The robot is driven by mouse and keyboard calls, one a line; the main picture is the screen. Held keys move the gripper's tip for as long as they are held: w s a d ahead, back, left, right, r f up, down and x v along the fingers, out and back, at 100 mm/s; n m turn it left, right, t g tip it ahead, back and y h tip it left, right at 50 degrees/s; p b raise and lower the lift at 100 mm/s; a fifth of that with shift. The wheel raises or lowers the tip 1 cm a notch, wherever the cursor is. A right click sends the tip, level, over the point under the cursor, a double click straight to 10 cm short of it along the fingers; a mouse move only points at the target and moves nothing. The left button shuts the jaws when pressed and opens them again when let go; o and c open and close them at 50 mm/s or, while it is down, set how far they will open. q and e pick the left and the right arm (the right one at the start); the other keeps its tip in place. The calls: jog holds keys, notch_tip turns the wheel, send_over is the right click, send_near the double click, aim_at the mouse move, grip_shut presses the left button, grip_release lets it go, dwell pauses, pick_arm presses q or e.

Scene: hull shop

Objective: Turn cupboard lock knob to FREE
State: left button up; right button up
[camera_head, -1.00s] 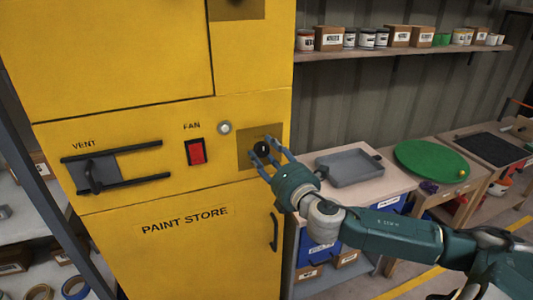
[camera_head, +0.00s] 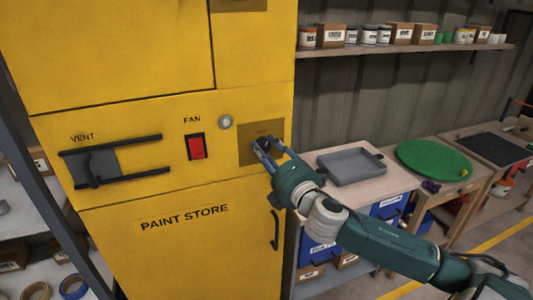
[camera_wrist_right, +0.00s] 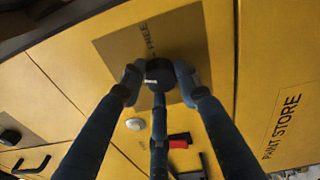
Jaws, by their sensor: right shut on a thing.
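The yellow paint store cupboard (camera_head: 150,180) fills the left of the head view. Its black round lock knob (camera_head: 266,143) sits on a brown plate (camera_head: 248,157) at the cupboard's right side. My right gripper (camera_head: 265,148) is at the plate with its fingers closed around the knob. In the right wrist view the fingers of my right gripper (camera_wrist_right: 160,82) press on both sides of the dark knob (camera_wrist_right: 159,72), which has a pale mark on its face. The word FREE (camera_wrist_right: 147,38) shows on the plate beside the knob. My left gripper is not in view.
A red fan switch (camera_head: 197,147), a pale round button (camera_head: 225,122) and a vent slider (camera_head: 100,163) are left of the plate. A door handle (camera_head: 275,230) is below. A grey tray (camera_head: 351,168) and a green disc (camera_head: 434,158) lie on benches at right.

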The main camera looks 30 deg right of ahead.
jog(key=m, duration=0.7)
jog(key=shift+d+f+h+b, duration=0.1)
jog(key=shift+d+h+b, duration=0.05)
jog(key=shift+h+b, duration=0.25)
jog(key=m, duration=0.4)
jog(key=shift+f+m+h+p, duration=0.1)
jog(key=shift+m+h+p, duration=0.2)
jog(key=shift+p, duration=0.05)
jog(key=shift+f+m, duration=0.15)
jog(key=shift+m, duration=1.15)
jog(key=shift+a+f, duration=0.15)
jog(key=shift+a, duration=0.05)
jog(key=o, duration=1)
jog(key=shift+c, duration=0.2)
jog(key=shift+o, duration=0.8)
jog(key=shift+d, duration=0.1)
jog(key=v, duration=1.2)
